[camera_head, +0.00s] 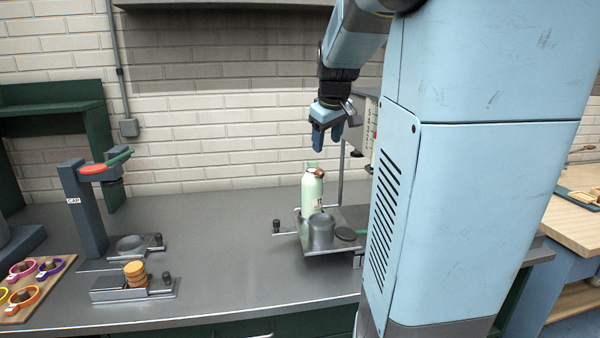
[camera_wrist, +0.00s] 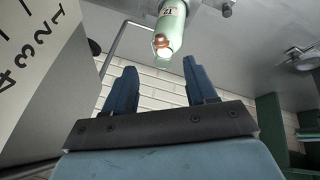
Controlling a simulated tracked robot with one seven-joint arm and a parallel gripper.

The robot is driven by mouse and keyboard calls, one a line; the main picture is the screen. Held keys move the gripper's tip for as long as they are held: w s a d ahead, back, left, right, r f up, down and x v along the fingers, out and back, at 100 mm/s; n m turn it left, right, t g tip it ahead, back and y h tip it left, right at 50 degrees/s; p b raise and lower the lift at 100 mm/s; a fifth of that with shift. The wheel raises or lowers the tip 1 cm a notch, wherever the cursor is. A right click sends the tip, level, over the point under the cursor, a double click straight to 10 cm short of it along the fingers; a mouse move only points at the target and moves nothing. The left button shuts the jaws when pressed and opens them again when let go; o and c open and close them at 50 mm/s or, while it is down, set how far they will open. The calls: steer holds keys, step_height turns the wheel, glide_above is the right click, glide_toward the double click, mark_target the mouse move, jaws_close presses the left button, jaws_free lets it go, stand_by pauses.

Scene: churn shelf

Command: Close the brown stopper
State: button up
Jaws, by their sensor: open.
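The brown stopper (camera_head: 319,173) sits at the right of the neck of a pale green bottle (camera_head: 312,198). It looks off to the side of the mouth, but it is too small to tell how it is attached. The bottle stands upright on a grey metal platform. My gripper (camera_head: 325,150) hangs above the bottle, fingers pointing down, open and empty, apart from the stopper. In the wrist view the bottle (camera_wrist: 172,22) appears upside down, with the stopper (camera_wrist: 160,41) at its neck beyond the gap between my fingers (camera_wrist: 158,68).
A grey cup (camera_head: 321,232) stands in front of the bottle. A thin post and a numbered panel (camera_wrist: 38,60) rise close by. At left are a capping stand (camera_head: 82,210), stacked orange discs (camera_head: 135,274) and a tray of colored rings (camera_head: 52,264). The counter between is clear.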

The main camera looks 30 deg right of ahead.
mark_target(322, 172)
steer(key=x, duration=1.2)
steer(key=shift+w+f, duration=0.1)
steer(key=shift+f, duration=0.25)
steer(key=shift+c, duration=0.4)
steer(key=c, duration=0.9)
steer(key=shift+a, duration=0.2)
jaws_close()
steer(key=shift+d, duration=0.1)
